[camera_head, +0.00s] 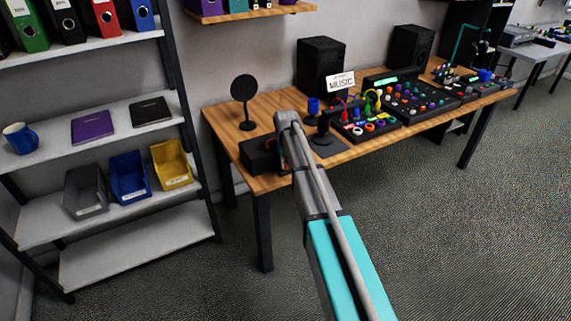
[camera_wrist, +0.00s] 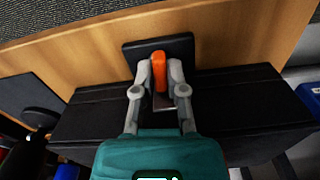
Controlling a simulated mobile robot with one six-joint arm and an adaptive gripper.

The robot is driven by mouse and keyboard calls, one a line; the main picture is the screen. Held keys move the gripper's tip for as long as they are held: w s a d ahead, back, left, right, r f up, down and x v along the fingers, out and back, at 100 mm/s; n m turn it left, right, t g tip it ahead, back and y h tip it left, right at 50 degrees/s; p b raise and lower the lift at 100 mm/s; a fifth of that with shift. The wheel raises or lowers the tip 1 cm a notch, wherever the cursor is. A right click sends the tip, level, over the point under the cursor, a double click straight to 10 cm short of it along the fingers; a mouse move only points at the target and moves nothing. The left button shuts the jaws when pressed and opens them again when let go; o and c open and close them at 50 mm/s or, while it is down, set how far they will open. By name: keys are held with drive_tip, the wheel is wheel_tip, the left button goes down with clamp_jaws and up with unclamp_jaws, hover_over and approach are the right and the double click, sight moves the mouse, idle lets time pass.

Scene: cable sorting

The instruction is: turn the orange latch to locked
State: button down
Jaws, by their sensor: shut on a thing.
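The orange latch (camera_wrist: 159,68) shows in the wrist view, upright in the picture against a small black plate (camera_wrist: 133,57). My gripper (camera_wrist: 160,78) is shut on the latch, with one grey finger on each side of it. A long black case (camera_wrist: 90,108) lies beside the plate. A small metallic piece shows just below the latch, between the fingers. In the head view, a black box (camera_head: 257,157) sits at the left end of the wooden table (camera_head: 222,120), and my arm reaches to it.
A round black stand (camera_head: 244,95) is behind the box. To the right are a sign marked MUSIC (camera_head: 341,82), a mixer with coloured cables (camera_head: 365,125) and two black speakers (camera_head: 320,62). Shelves with bins (camera_head: 172,165) stand to the left. The floor in front is clear.

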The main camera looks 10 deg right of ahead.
drive_tip(key=shift+n, duration=0.6)
drive_tip(key=c, duration=0.7)
unclamp_jaws()
